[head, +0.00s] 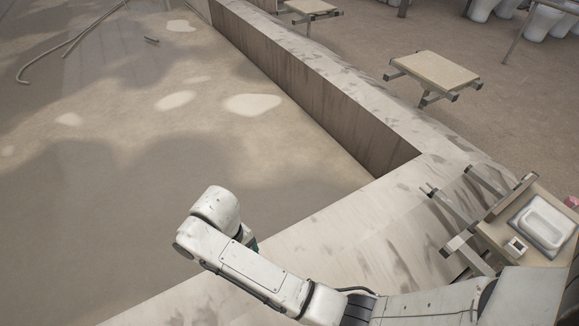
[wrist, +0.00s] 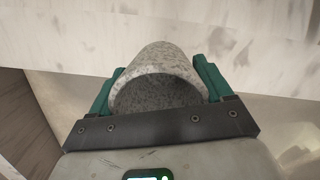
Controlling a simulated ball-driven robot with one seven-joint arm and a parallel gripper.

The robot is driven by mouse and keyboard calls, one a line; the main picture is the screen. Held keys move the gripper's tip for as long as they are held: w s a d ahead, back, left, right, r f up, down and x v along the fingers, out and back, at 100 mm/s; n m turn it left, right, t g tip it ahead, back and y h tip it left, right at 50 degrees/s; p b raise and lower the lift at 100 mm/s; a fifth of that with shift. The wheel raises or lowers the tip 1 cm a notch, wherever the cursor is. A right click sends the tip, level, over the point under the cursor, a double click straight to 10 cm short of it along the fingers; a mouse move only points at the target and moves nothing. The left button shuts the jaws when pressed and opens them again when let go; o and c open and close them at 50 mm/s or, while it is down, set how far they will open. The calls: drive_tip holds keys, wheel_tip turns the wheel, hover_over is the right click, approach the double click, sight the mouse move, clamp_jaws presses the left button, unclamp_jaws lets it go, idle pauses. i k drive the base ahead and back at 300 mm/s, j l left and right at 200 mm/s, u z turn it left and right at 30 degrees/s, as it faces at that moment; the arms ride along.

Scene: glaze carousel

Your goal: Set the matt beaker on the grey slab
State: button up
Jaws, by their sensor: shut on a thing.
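The matt beaker (wrist: 160,72) is speckled grey and white, and in the wrist view I look into its open mouth. My gripper (wrist: 158,84) has teal fingers shut on it, one on each side. The beaker lies tilted in the view, in front of a pale, dark-streaked surface; I cannot tell whether it touches it. I cannot pick out a grey slab with certainty.
Farther back are a bare beige board (head: 433,70) and another (head: 310,6). A long streaked ledge (head: 375,235) borders the sunken floor.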

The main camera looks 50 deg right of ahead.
sight(552, 215)
drive_tip(key=k, duration=1.05)
drive_tip(key=k+l+z, duration=0.1)
drive_tip(key=z, duration=1.2)
drive_tip(key=i+z, duration=0.1)
drive_tip(key=i, duration=0.25)
